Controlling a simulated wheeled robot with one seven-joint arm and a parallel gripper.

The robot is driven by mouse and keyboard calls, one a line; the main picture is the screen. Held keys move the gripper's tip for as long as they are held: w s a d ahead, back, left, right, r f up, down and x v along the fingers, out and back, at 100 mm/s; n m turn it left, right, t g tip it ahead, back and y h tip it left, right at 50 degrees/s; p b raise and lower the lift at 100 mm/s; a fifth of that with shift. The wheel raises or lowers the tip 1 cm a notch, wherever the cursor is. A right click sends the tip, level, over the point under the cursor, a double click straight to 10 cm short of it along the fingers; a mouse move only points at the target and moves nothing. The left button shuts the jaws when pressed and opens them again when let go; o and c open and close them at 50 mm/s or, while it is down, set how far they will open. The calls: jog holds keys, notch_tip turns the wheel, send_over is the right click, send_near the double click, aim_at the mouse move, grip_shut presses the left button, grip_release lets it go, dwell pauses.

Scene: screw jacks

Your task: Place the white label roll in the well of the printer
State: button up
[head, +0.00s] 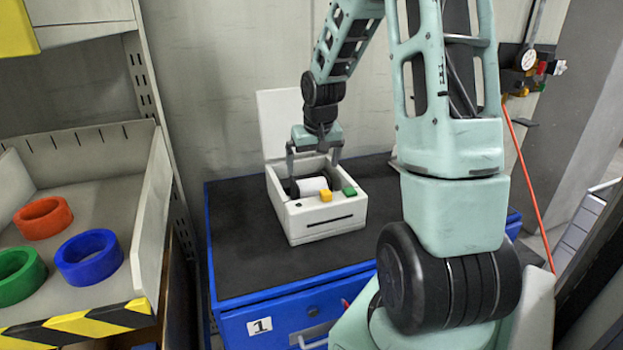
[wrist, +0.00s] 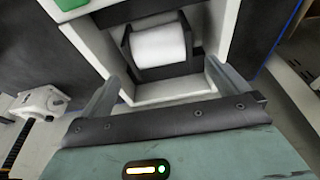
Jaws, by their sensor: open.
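The printer (head: 325,226) is a white box with its lid (head: 281,125) raised, standing on the black top of a blue cabinet. It has a yellow button, a green button and a dark front slot. The white label roll (head: 312,186) lies on its side inside the printer's well; it also shows in the wrist view (wrist: 158,46) between dark holders. My gripper (head: 314,173) is open over the well, its fingers apart. In the wrist view my gripper (wrist: 158,88) has one finger on each side of the well opening, with the roll beyond the fingertips and nothing between them.
The blue cabinet (head: 240,251) has free black top around the printer. At left, a shelf tray (head: 100,283) holds an orange ring (head: 42,218), a blue ring (head: 89,257) and a green ring (head: 20,275). A wall stands close behind the printer.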

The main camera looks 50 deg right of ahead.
jog(key=shift+v, duration=1.5)
jog(key=s+a+n+g+y, duration=0.15)
jog(key=a+n, duration=0.55)
jog(key=a, duration=2.1)
jog(key=s+a+n+g, duration=0.1)
jog(key=s+a+n, duration=0.6)
jog(key=s+a, duration=0.7)
jog(key=s, duration=0.4)
jog(key=shift+s+a+f+y, duration=0.3)
jog(key=shift+s+f+y, duration=0.05)
jog(key=shift+f, duration=0.05)
notch_tip(320, 180, down, 6)
jog(key=b, duration=0.6)
jog(key=shift+w+r, duration=0.1)
jog(key=shift+r, duration=0.05)
